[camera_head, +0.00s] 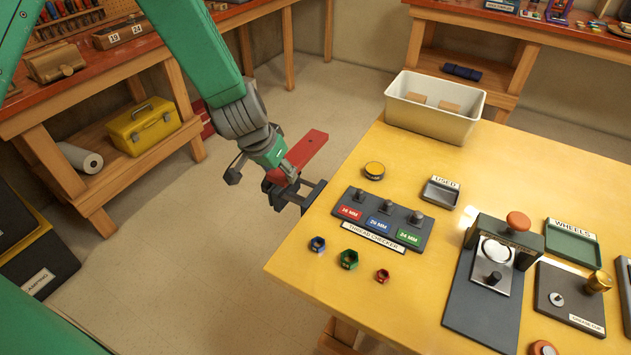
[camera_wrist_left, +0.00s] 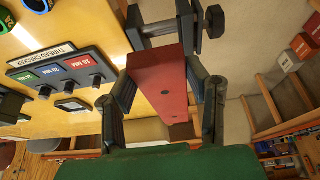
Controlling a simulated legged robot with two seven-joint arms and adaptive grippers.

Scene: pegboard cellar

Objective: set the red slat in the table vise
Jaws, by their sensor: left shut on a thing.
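The red slat (camera_head: 308,148) is a long flat bar with a small hole near its far end. My left gripper (camera_head: 284,174) is shut on it at the table's left edge. In the left wrist view the slat (camera_wrist_left: 158,88) lies between the two fingers. The dark table vise (camera_head: 307,197) sticks out from the table's edge, just below and beside the gripper. The vise (camera_wrist_left: 156,28) also shows beyond the slat in the left wrist view. The gripper partly hides the vise, and I cannot tell whether the slat is between its jaws. My right gripper is not in view.
The yellow table (camera_head: 350,290) bears a thread checker (camera_head: 384,222), several coloured nuts, a cream bin (camera_head: 434,105), a used-parts tray (camera_head: 440,192) and a dark press (camera_head: 492,275). A workbench (camera_head: 90,75) stands at the left. Open floor (camera_head: 190,240) lies left of the table.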

